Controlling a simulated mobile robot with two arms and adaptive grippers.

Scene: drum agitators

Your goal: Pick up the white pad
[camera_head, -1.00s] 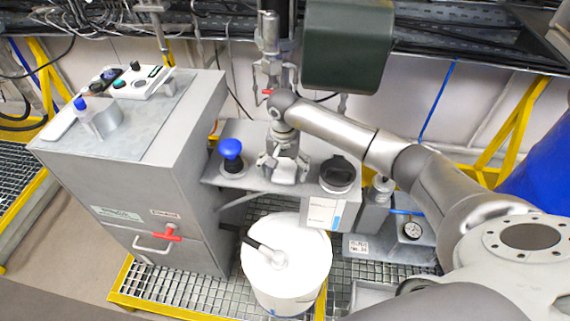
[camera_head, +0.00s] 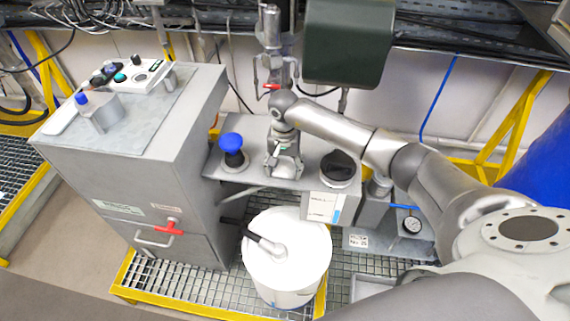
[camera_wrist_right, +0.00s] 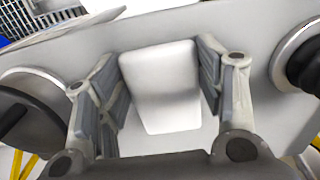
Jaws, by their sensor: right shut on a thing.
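The white pad (camera_wrist_right: 165,85) is a smooth pale block on the grey shelf. In the right wrist view it sits between the two fingers of my right gripper (camera_wrist_right: 163,90), which is shut on it. In the head view my right gripper (camera_head: 284,168) points down at the shelf, and the pad (camera_head: 285,173) shows only in part between the fingers. I cannot tell whether the pad is clear of the shelf. My left gripper is not in view.
The grey shelf (camera_head: 255,182) also carries a blue-topped knob (camera_head: 231,143) on the left and a black round cap (camera_head: 339,167) on the right. A white drum (camera_head: 300,252) stands below. A grey cabinet (camera_head: 130,200) is at left, a dark box (camera_head: 346,40) above.

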